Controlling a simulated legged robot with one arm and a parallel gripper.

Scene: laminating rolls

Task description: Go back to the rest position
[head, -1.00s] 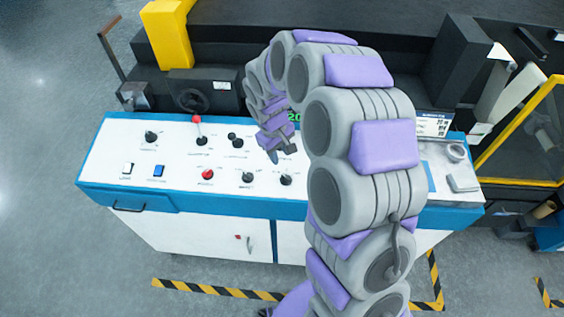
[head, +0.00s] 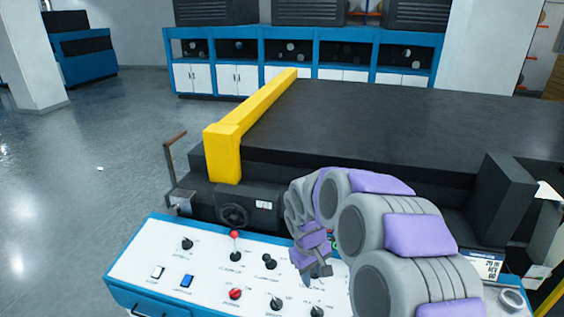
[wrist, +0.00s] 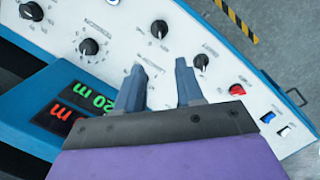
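My gripper (head: 320,272) hangs over the right part of the white control panel (head: 142,262) in the head view. In the wrist view my gripper (wrist: 160,78) shows two grey-blue fingers set apart with nothing between them. The fingers point over the panel (wrist: 185,75) near several black knobs, and a red knob (wrist: 237,89) lies to their right. I cannot tell how far the fingertips are above the panel. A display (wrist: 85,105) with green and red digits sits left of the fingers.
A black machine (head: 400,130) with a yellow bar (head: 222,150) stands behind the panel. A crank handle (head: 172,160) rises at the machine's left. Grey floor (head: 110,150) is open on the left.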

